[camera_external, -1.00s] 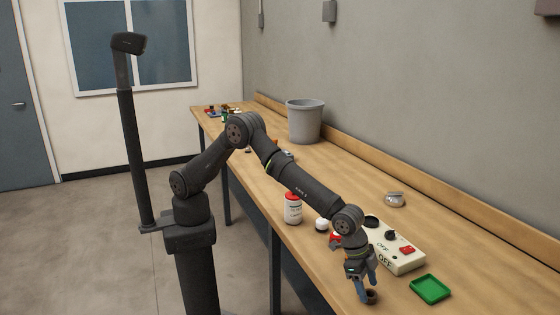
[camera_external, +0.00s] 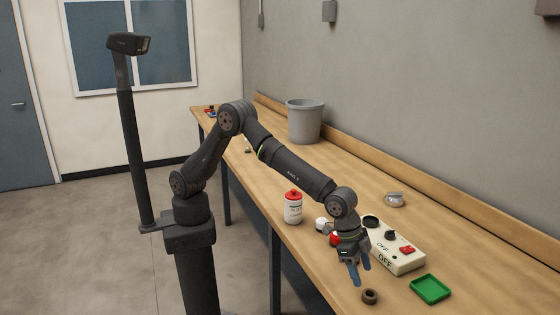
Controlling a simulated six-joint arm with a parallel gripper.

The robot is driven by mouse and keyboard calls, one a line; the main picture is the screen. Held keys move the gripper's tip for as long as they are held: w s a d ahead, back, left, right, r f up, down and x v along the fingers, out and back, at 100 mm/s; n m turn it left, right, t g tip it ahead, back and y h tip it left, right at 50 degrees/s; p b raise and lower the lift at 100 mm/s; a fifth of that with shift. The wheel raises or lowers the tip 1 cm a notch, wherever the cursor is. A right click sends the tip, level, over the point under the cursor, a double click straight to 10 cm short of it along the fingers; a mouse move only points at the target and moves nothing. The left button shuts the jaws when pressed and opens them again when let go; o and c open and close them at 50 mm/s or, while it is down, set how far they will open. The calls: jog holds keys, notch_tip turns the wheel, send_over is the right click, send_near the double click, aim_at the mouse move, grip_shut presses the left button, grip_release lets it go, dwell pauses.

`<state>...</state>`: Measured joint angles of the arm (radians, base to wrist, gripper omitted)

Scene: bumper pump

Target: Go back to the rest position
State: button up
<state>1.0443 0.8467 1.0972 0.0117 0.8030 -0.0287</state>
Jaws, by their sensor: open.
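My gripper (camera_external: 361,276) is open and empty, its blue fingers pointing down above the front part of the bench (camera_external: 480,260). A small brown ring-like part (camera_external: 370,296) lies on the bench just below and to the right of the fingertips, apart from them. A white control box (camera_external: 405,256) marked OFF, with a black knob (camera_external: 391,234) and a red switch (camera_external: 407,250), stands behind and to the right of my gripper. A red round part (camera_external: 334,239) shows beside my wrist, partly hidden by it.
A green tray (camera_external: 430,289) lies right of the brown part. A white bottle with a red cap (camera_external: 293,207) and a white round item (camera_external: 321,224) stand left of my wrist. A grey bin (camera_external: 305,121) and a metal item (camera_external: 395,199) are near the wall.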

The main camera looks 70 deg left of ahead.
jog(key=x, duration=0.7)
jog(key=shift+a, duration=0.1)
jog(key=r, duration=0.4)
jog(key=shift+s+r, duration=0.25)
jog(key=shift+r, duration=0.15)
jog(key=s+r, duration=1.1)
jog(key=r, duration=0.1)
jog(key=w+a+n+y, duration=0.1)
jog(key=w+a+n, duration=0.2)
jog(key=w+a, duration=1)
jog(key=w+a+n+t+y, duration=0.1)
jog(key=w+a+n, duration=0.2)
jog(key=w+a, duration=1)
jog(key=w, duration=0.8)
jog(key=shift+w+a+f+n+t, duration=0.25)
jog(key=shift+w+n+t, duration=0.05)
jog(key=shift+w+n, duration=0.1)
